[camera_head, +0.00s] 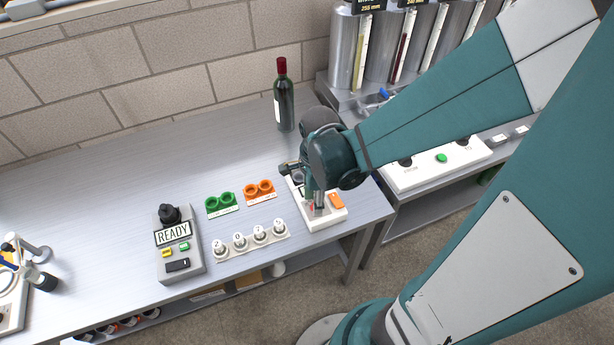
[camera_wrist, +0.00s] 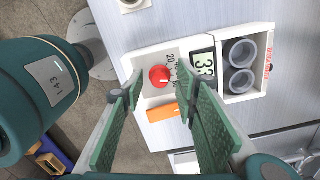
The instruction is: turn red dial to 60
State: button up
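The red dial (camera_wrist: 160,76) is a round knob with a small white mark, on a white panel (camera_wrist: 146,62) with printed scale numbers beside it. In the wrist view it sits between the tips of my gripper (camera_wrist: 162,88), with a gap on both sides. My gripper is open and holds nothing. A small display (camera_wrist: 203,66) next to the dial shows sideways digits that look like 33. In the head view my gripper (camera_head: 314,200) hangs over the panel (camera_head: 325,220) and mostly hides the dial; only a bit of red shows.
An orange block (camera_wrist: 161,112) lies beside the dial, close to my fingers. Two grey cups (camera_wrist: 242,53) stand in the panel's far section. A dark bottle (camera_head: 284,98), orange rings (camera_head: 260,190), a row of white knobs (camera_head: 240,241) and a READY box (camera_head: 190,262) stand on the bench.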

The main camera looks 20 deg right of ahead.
jog(key=shift+r, duration=0.2)
notch_tip(320, 180, up, 12)
jog(key=shift+f, duration=0.2)
dwell(1.1)
dwell(0.6)
notch_tip(320, 180, up, 10)
jog(key=s+n+t, duration=0.1)
jog(key=n+t, duration=0.6)
jog(key=n, duration=1.4)
jog(key=shift+a+r, duration=0.15)
jog(key=shift+a, duration=0.25)
